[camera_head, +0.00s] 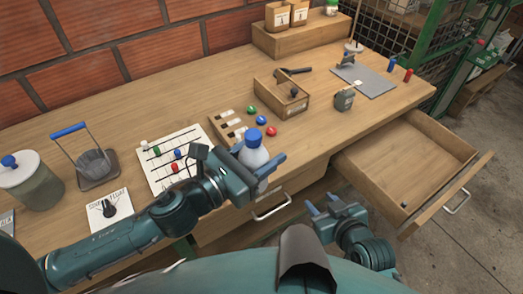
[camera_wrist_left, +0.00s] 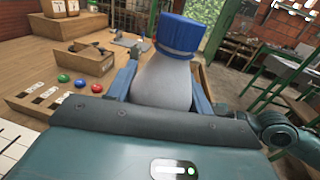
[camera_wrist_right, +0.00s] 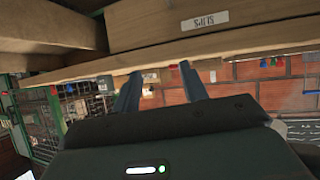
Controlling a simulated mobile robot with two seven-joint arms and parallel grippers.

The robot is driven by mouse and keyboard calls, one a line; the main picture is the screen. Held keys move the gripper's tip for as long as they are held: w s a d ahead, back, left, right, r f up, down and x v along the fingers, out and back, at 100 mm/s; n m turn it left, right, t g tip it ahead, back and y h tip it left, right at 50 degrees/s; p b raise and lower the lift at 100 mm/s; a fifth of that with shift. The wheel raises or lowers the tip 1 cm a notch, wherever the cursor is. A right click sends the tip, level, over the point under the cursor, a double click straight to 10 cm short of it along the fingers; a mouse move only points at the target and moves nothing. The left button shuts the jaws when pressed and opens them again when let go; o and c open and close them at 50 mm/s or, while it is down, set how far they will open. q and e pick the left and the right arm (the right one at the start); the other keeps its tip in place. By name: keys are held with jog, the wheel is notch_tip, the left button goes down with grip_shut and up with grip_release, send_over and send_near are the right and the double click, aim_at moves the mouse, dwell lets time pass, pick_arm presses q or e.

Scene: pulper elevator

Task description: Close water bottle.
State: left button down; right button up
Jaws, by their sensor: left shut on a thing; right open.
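The water bottle is white with a blue cap. In the head view its body (camera_head: 253,155) is between the fingers of my left gripper (camera_head: 262,168), near the table's front edge. The blue cap (camera_head: 253,137) sits on top of the bottle. In the left wrist view the bottle (camera_wrist_left: 163,82) stands between both fingers, and the ribbed blue cap (camera_wrist_left: 180,36) is on its top, looking slightly tilted with the camera. I cannot tell how tightly the cap sits. My right gripper (camera_head: 325,207) is open and empty, in front of the table and below its top, right of the bottle.
A drawer (camera_head: 405,165) stands open at the right, beside my right gripper. A wooden box (camera_head: 281,100), colored knobs (camera_head: 271,132) and a grey scale (camera_head: 344,100) lie behind the bottle. A chart sheet (camera_head: 170,155) and a jar (camera_head: 30,183) are left. The table (camera_head: 320,140) has free room right of the bottle.

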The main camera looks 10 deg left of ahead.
jog(key=w+a+r+n+y, duration=0.35)
jog(key=w+a+r, duration=0.25)
jog(key=w+r, duration=0.25)
jog(key=w+a+r+n+g+y, duration=0.15)
jog(key=a+r+n+g, duration=0.35)
jog(key=a+r+n, duration=0.5)
jog(key=s+a+r+n+g+h, duration=0.5)
jog(key=s+r+g, duration=0.1)
jog(key=s+r, duration=0.35)
jog(key=d+r+h, duration=0.1)
jog(key=s+d+r+n+h, duration=0.1)
jog(key=r, duration=0.1)
jog(key=d+r+h, duration=0.1)
jog(key=d+h, duration=0.1)
jog(key=shift+s+d+r+n, duration=0.1)
jog(key=shift+s+r+n, duration=0.15)
jog(key=shift+s, duration=0.15)
jog(key=shift+s+d+r+h, duration=0.15)
jog(key=shift+d+r+h, duration=0.2)
jog(key=shift+d+h, duration=0.15)
